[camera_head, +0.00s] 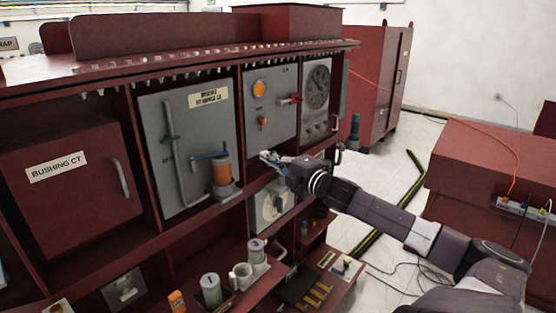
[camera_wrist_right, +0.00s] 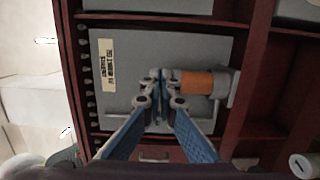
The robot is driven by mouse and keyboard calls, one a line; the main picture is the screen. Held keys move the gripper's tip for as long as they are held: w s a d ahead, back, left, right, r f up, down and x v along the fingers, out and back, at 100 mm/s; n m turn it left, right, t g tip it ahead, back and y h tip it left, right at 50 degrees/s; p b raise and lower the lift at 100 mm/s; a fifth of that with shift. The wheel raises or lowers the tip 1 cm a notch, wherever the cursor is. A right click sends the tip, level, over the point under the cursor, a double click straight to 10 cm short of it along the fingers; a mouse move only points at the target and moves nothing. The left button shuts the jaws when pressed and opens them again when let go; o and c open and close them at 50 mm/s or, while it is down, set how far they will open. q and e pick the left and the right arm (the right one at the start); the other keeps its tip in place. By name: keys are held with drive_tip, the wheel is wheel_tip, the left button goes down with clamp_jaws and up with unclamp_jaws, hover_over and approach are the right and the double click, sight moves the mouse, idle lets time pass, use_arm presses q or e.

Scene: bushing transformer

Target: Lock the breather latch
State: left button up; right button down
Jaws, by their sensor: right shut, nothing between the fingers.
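The breather (camera_head: 222,174) is an orange cylinder with grey ends, mounted low on the right side of a grey panel (camera_head: 188,110). A blue lever, apparently the latch (camera_head: 208,155), sticks out to the left from its top. The breather lies sideways in the right wrist view (camera_wrist_right: 196,83). My right gripper (camera_head: 266,157) is shut and empty, to the right of the breather in the head view and apart from it. In the right wrist view the fingertips (camera_wrist_right: 160,78) overlap the breather's top end and hide the latch there. My left gripper is not in view.
A tall grey handle (camera_head: 174,155) stands left of the breather. A panel with an orange lamp (camera_head: 259,88) and red lever is to the right. Grey canisters (camera_head: 211,288) and small parts stand on the lower shelf. A Bushing CT door (camera_head: 65,180) is at left.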

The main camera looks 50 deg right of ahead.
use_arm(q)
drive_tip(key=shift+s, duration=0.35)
use_arm(e)
drive_tip(key=shift+s+d, duration=0.8)
drive_tip(key=shift+s, duration=0.3)
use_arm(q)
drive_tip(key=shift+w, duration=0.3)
use_arm(e)
drive_tip(key=shift+w, duration=0.1)
